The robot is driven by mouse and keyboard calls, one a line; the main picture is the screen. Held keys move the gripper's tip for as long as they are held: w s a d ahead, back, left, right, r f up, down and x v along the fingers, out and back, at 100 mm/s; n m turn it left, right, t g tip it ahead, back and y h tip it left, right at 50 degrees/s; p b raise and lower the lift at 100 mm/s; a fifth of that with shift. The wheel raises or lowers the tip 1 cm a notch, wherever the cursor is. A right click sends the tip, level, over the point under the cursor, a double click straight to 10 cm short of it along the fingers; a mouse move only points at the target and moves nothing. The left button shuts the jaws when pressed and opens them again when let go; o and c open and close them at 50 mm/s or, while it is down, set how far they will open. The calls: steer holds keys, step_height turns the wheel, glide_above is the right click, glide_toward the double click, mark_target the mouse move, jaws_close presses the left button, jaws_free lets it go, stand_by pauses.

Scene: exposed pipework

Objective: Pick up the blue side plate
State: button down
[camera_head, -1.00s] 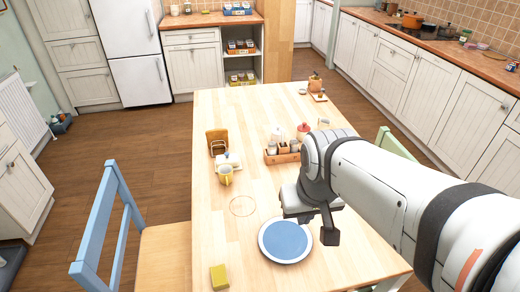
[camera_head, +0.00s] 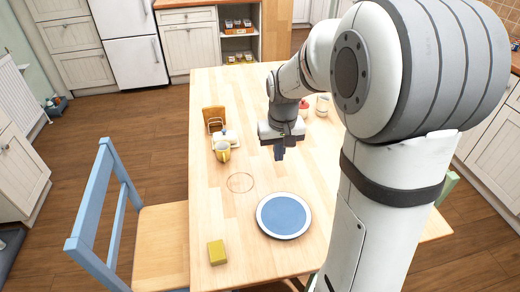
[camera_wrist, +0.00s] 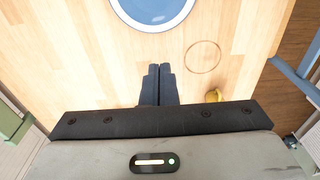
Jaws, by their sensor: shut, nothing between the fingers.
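The blue side plate (camera_head: 284,215) lies flat on the wooden table, with a pale rim and a blue centre. It also shows at the top of the wrist view (camera_wrist: 153,8), cut off by the frame edge. My gripper (camera_head: 279,152) is above the table, beyond the plate in the head view and apart from it. Its dark fingers are together and empty, as the wrist view (camera_wrist: 158,70) shows.
A yellow mug (camera_head: 222,151) and a toast rack (camera_head: 214,121) stand left of my gripper. A yellow sponge (camera_head: 217,252) lies near the table's front left. A red ring mark (camera_head: 240,183) is on the bare table (camera_head: 215,205). A blue chair (camera_head: 105,205) stands at the left.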

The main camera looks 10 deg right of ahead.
steer(key=b, duration=0.1)
glide_above(272, 184)
step_height(272, 184, down, 8)
steer(key=f, duration=0.1)
steer(key=shift+g, duration=0.4)
step_height(272, 184, down, 10)
steer(key=shift+r, duration=0.1)
steer(key=s, duration=0.3)
steer(key=shift+s+r, duration=0.2)
steer(key=shift+r, duration=0.05)
steer(key=shift+s, duration=0.25)
steer(key=shift+f, duration=0.1)
